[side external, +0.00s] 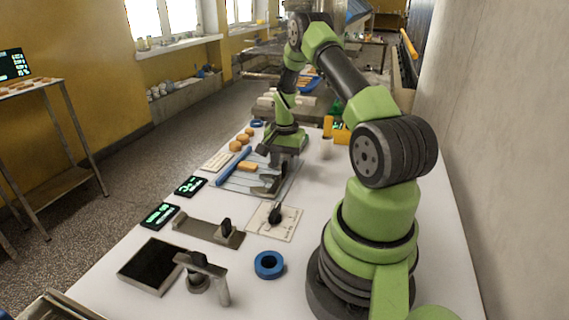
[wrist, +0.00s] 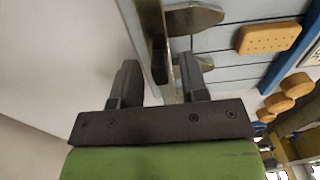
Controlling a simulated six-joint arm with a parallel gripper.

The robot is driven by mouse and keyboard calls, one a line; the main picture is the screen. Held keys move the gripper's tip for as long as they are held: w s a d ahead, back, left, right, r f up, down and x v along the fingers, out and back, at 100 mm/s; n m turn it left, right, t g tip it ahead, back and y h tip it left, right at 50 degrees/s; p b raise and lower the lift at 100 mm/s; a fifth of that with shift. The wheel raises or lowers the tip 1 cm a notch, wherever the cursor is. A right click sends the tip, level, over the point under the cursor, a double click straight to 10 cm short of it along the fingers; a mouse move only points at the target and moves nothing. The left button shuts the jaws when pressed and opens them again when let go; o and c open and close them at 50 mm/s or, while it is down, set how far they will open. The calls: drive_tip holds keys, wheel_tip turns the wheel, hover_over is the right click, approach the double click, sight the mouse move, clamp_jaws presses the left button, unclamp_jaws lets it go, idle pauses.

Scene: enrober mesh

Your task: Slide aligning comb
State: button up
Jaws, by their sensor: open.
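My gripper (side external: 281,153) is low over the right side of the slatted grey-blue mesh bed (side external: 240,184). In the wrist view my gripper (wrist: 158,68) is open, with a metal edge rail (wrist: 152,30) of the bed passing between its fingers. A grey metal piece with a rounded end (wrist: 194,18) lies by the right finger. A blue bar (side external: 233,166) lies across the bed; it also shows in the wrist view (wrist: 292,58). I cannot tell which piece is the aligning comb. A rectangular biscuit (side external: 248,166) lies on the slats (wrist: 268,38).
Several round biscuits (side external: 242,140) lie beyond the blue bar. A dial plate (side external: 274,220), a blue ring (side external: 269,264), a lever stand (side external: 202,272) and two displays (side external: 190,186) occupy the near table. White tabletop (side external: 325,185) is clear right of the bed.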

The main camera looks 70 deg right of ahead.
drive_tip(key=shift+f, duration=0.3)
clamp_jaws()
drive_tip(key=shift+w, duration=2)
unclamp_jaws()
